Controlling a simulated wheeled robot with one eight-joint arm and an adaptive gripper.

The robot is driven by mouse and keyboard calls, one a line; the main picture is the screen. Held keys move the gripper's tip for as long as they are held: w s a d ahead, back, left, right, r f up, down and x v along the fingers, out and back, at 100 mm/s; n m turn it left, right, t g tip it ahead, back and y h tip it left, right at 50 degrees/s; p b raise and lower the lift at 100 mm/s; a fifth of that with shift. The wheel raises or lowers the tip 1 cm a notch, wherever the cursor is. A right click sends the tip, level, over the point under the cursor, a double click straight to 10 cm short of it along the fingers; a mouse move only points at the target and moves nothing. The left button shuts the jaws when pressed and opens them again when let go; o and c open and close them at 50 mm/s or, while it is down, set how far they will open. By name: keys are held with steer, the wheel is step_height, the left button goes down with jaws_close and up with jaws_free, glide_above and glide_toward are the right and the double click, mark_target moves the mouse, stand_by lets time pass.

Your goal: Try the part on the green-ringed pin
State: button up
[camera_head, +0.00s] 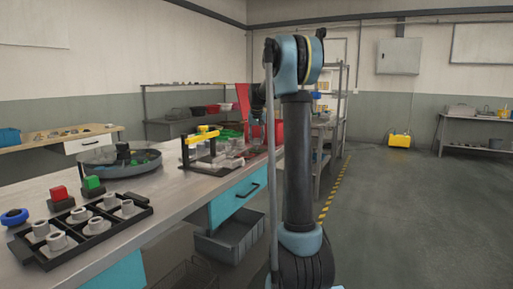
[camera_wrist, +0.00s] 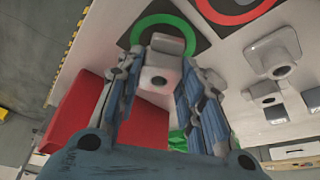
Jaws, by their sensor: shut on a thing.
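In the wrist view my gripper (camera_wrist: 160,64) is shut on a grey part (camera_wrist: 158,82), a block with a round hole, held between the two fingers. The green ring (camera_wrist: 143,24) lies on a dark square plate just beyond the fingertips, and the held part overlaps its near edge in the picture. The pin inside the green ring cannot be made out. I cannot tell the height of the part above the plate. In the head view my gripper is largely hidden behind my arm, and the held part cannot be made out.
A red ring (camera_wrist: 232,12) lies right of the green one. Grey parts (camera_wrist: 274,54) stand on the pale surface at right. A red object (camera_wrist: 72,112) shows at lower left. In the head view, a black tray (camera_head: 62,262) of grey parts and a round grey basin (camera_head: 100,168) stand on the bench.

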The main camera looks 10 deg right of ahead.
mark_target(256, 139)
steer(key=shift+f, duration=0.25)
steer(key=shift+f, duration=0.3)
stand_by(1.0)
steer(key=shift+r, duration=0.15)
stand_by(1.1)
steer(key=shift+r, duration=1.05)
steer(key=shift+r, duration=0.15)
steer(key=shift+r, duration=1.9)
